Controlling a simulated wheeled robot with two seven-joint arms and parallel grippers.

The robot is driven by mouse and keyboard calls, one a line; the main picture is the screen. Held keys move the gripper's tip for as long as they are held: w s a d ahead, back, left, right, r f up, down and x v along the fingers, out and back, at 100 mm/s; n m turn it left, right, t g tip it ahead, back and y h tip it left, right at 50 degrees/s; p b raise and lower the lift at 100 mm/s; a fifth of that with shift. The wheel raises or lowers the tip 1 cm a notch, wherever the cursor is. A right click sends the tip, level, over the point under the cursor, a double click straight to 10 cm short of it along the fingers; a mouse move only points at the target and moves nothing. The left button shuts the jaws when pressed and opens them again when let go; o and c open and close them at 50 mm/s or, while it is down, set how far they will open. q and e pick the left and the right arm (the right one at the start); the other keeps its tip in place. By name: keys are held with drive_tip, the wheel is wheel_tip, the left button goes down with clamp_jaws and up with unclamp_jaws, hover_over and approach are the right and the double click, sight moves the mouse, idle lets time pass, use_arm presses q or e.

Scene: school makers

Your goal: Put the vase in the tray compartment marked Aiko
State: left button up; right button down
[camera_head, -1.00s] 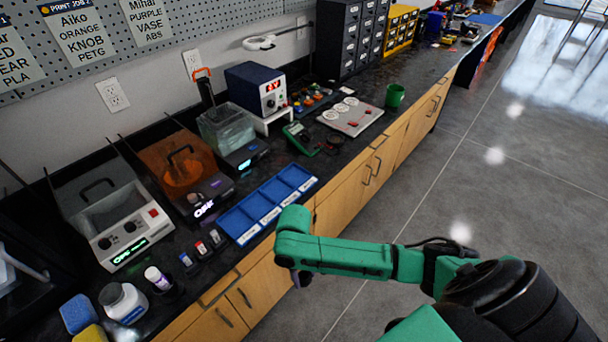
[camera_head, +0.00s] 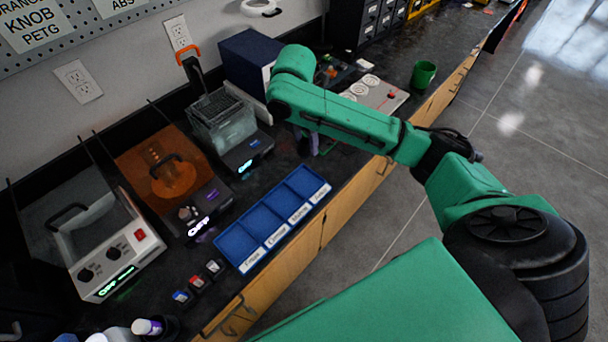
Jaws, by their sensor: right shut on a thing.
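The blue tray (camera_head: 236,264) lies on the dark counter with a row of compartments, each with a white label on its front edge. My right gripper (camera_head: 308,146) points down beyond the tray's far right end, over the counter, mostly hidden under my green wrist. It is shut on a small purple thing, seemingly the vase (camera_head: 313,143), of which only a sliver shows. My left gripper is out of view.
An orange-lidded machine (camera_head: 170,175), a grey machine (camera_head: 120,262) and a clear-tank machine (camera_head: 222,122) stand behind and left of the tray. Small cartridges (camera_head: 196,284) sit at its left end. A green cup (camera_head: 424,73) stands farther right.

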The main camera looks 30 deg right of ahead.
wheel_tip(320, 180, down, 14)
drive_tip(key=shift+r+p, duration=0.2)
drive_tip(key=shift+p, duration=0.2)
drive_tip(key=shift+f, duration=0.15)
drive_tip(key=shift+c, duration=1.7)
unclamp_jaws()
drive_tip(key=r, duration=0.4)
drive_tip(key=a+r, duration=0.1)
drive_tip(key=r, duration=0.3)
drive_tip(key=a+r, duration=0.1)
drive_tip(key=r, duration=0.3)
drive_tip(key=shift+s+r, duration=0.15)
drive_tip(key=shift+s, duration=0.15)
drive_tip(key=shift+d, duration=0.1)
